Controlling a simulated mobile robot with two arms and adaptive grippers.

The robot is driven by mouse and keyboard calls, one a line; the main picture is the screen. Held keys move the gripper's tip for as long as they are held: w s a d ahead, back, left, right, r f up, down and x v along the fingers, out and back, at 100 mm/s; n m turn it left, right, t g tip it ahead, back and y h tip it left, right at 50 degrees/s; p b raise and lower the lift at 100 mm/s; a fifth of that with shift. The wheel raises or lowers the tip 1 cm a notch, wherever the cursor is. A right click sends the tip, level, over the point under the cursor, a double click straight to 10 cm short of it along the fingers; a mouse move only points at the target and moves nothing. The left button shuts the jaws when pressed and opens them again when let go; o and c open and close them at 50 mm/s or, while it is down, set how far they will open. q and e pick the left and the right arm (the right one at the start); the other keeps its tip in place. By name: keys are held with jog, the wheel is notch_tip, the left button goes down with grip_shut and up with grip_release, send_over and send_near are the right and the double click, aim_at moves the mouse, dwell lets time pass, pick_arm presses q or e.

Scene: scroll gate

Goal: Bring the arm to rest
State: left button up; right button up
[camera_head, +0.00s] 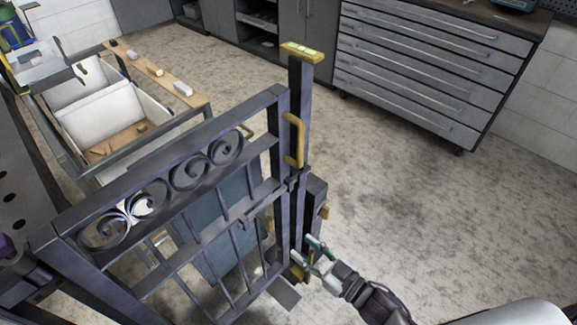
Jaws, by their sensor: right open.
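The dark metal scroll gate (185,175) stands across the left and middle of the head view, with scrolls along its top and upright bars below. Its post (299,120) has a yellow cap and a yellow handle (294,140). My right gripper (312,255) comes in from the bottom right, beside the low part of the post. Its fingers are apart, and nothing shows between them. I cannot tell whether a fingertip touches the post or the yellow piece there. My left gripper does not show.
A grey drawer cabinet (430,70) stands at the back right. A cart with white bins (105,115) and a wooden plank (155,75) holding small blocks are behind the gate at left. The concrete floor (430,200) right of the post is clear.

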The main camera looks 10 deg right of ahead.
jog(key=s+d+f+m+g+h+p, duration=0.1)
jog(key=s+d+f+h, duration=0.15)
jog(key=f, duration=0.45)
jog(key=s+d+f+m+g+h+p, duration=0.1)
jog(key=s+d+f+g+h, duration=0.2)
jog(key=f, duration=0.4)
jog(key=s+d+f+m+h+p, duration=0.1)
jog(key=d+f+m+h, duration=0.1)
jog(key=d+f, duration=0.35)
jog(key=s+f+g+h+p, duration=0.1)
jog(key=s+f+g, duration=0.3)
jog(key=s, duration=0.9)
jog(key=s+f+g+h+p, duration=0.1)
jog(key=s+f+g, duration=0.4)
jog(key=s+f, duration=0.6)
jog(key=s+h, duration=0.1)
jog(key=s, duration=0.1)
jog(key=shift+s+d+f+m+g, duration=0.2)
jog(key=shift+s+d+m+g, duration=0.1)
jog(key=shift+s+m, duration=0.1)
